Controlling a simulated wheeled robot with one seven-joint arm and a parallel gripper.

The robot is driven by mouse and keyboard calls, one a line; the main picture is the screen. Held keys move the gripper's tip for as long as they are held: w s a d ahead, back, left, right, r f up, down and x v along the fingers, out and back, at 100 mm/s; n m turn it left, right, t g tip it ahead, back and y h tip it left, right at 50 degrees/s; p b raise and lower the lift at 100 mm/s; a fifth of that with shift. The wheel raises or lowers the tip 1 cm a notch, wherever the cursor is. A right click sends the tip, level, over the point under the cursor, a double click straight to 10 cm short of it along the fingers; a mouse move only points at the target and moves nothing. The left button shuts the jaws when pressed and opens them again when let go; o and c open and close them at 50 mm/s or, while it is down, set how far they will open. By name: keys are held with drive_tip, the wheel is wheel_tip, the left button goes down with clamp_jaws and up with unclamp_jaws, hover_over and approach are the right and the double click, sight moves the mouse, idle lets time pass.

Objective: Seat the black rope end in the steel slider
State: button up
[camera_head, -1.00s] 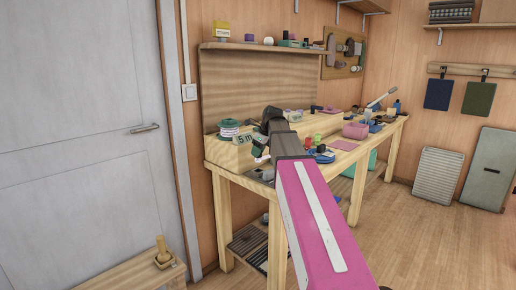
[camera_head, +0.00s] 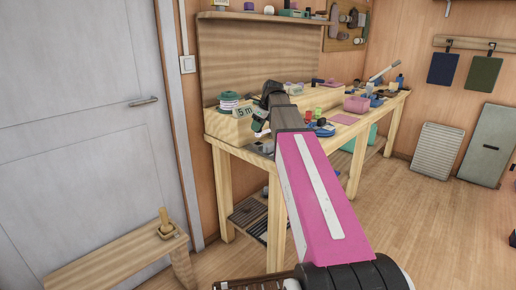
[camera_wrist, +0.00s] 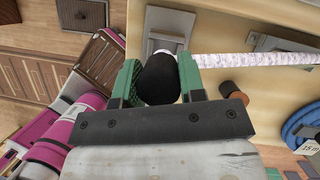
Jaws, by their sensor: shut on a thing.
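In the wrist view my gripper (camera_wrist: 158,72) has its green fingers shut on the black rope end (camera_wrist: 158,82), a rounded black piece between them. A white, flecked rope (camera_wrist: 250,61) stretches to the right just beyond the fingers; where it joins the black end is hidden. A grey steel plate with a raised block, seemingly the steel slider (camera_wrist: 168,22), lies on the wood just beyond the fingertips. I cannot tell whether the black end touches it. In the head view my gripper (camera_head: 260,121) is at the near left end of the workbench; the rope end is too small to make out.
A low bench (camera_head: 110,258) stands by the door.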

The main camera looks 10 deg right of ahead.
sight(260, 132)
drive_tip(key=shift+f, duration=1.35)
drive_tip(key=shift+f, duration=1.3)
idle(1.3)
drive_tip(key=o, duration=1.2)
drive_tip(key=v, duration=1.1)
drive_tip(key=shift+s+d+f, duration=0.1)
